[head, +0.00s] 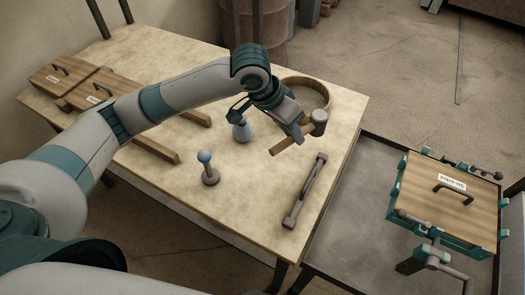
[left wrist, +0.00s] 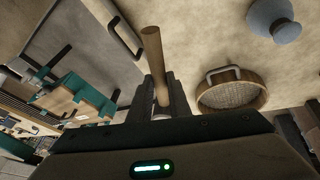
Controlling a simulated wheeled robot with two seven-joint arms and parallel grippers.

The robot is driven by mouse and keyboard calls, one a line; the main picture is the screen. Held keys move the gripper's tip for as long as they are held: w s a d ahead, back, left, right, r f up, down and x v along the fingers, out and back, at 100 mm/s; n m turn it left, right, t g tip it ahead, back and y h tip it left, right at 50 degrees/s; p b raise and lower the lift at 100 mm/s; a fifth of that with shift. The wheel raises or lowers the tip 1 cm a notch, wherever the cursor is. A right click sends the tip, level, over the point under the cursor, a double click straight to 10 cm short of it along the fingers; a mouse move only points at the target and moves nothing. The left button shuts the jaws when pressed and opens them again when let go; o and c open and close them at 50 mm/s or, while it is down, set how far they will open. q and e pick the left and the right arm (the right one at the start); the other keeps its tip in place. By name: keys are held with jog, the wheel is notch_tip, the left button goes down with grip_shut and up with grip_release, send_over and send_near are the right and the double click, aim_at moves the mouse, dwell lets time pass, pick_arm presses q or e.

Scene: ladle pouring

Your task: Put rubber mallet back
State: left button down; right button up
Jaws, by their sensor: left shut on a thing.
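The rubber mallet has a grey cylindrical head (head: 319,122) and a light wooden handle, which also shows in the left wrist view (left wrist: 152,52). My left gripper (head: 297,131) is shut on the mallet's handle near the head. It holds the mallet over the right part of the wooden table (head: 235,195), with the free handle end pointing to the lower left. In the left wrist view the handle rises from between the fingers (left wrist: 163,98). The exact height above the table cannot be told. My right gripper is not in view.
A round sieve (head: 327,92) lies just behind the mallet. A blue-grey bulb-shaped thing (head: 243,133), a blue-knobbed tool (head: 207,172) and a long handled bar (head: 303,195) are on the table. Wooden boards (head: 60,72) lie left. A clamped teal box (head: 450,195) stands right.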

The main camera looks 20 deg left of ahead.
pick_arm(q)
jog(key=a+f+p, duration=0.1)
jog(key=a+f, duration=0.1)
jog(key=a, duration=0.1)
jog(key=s+a+f+p, duration=0.1)
jog(key=a+f, duration=0.1)
jog(key=a, duration=0.2)
jog(key=s+a+f, duration=0.1)
jog(key=a+f, duration=0.1)
jog(key=a, duration=0.1)
jog(key=shift+s+a+f+p, duration=0.25)
jog(key=shift+a+f+p, duration=0.05)
jog(key=shift+f+p, duration=0.1)
notch_tip(320, 180, down, 3)
jog(key=shift+r+p, duration=0.15)
jog(key=shift+p, duration=0.35)
jog(key=shift+f, duration=0.4)
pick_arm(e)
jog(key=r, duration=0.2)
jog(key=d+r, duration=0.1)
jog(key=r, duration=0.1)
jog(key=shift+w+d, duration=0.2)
